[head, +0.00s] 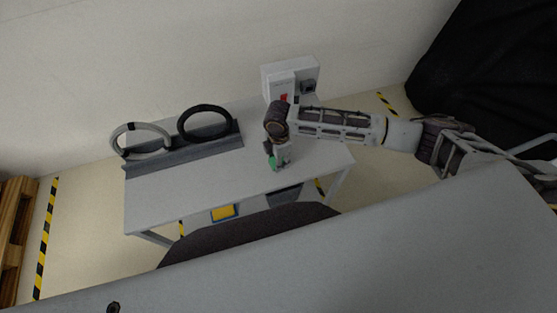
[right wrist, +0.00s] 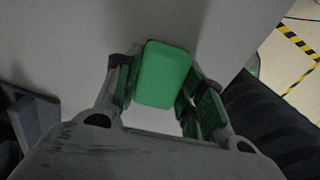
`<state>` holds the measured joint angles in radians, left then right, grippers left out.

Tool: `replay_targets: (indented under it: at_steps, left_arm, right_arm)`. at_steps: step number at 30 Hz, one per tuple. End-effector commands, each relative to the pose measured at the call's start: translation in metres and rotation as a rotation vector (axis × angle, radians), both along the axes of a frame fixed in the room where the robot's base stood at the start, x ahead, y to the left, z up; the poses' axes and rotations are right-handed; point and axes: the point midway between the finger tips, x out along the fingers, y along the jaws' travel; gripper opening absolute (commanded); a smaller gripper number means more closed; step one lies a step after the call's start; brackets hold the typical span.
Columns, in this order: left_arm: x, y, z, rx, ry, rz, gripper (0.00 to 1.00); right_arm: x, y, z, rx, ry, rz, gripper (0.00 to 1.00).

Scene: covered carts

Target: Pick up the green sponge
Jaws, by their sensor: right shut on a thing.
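The green sponge (right wrist: 163,75) is a rounded block between the two fingers of my right gripper (right wrist: 160,90) in the right wrist view. The gripper is shut on it. In the head view, only a small green part of the sponge (head: 272,162) shows beside my right gripper (head: 277,165), which points down over the right part of the grey table (head: 180,188). I cannot tell whether the sponge touches the table top. My left gripper is not in view.
Two rings, one light (head: 141,128) and one black (head: 204,108), stand in a grey rack (head: 185,151) at the table's back left. A white box (head: 290,78) stands behind my right gripper. A yellow-and-blue item (head: 224,212) shows below the front edge. The table's middle is clear.

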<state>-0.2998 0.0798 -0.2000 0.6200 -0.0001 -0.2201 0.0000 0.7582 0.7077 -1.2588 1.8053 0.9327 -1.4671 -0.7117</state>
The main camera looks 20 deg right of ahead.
Motion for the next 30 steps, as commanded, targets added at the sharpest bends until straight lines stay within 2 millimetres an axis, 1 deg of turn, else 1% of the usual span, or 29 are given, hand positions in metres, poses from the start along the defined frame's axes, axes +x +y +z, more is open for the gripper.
replay_targets:
  at_steps: [5,8,14,18,24,30]
  left_arm:
    - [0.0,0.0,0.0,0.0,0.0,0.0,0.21]
    - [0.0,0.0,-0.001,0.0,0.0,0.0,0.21]
    - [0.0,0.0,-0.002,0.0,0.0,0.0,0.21]
    - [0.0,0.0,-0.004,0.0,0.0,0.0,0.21]
    - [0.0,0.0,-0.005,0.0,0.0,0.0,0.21]
    - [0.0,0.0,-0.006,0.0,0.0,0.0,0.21]
  right_arm:
    - [0.0,0.0,0.004,0.0,0.0,0.0,0.27]
    - [0.0,0.0,0.01,-0.001,-0.001,0.0,0.27]
    - [0.001,0.0,0.034,0.001,-0.002,0.0,0.27]
    - [0.001,0.0,0.056,0.001,-0.002,0.0,0.27]
    - [0.001,0.001,0.083,0.001,-0.001,0.0,0.27]
    - [0.001,0.0,0.098,0.001,-0.001,-0.001,0.27]
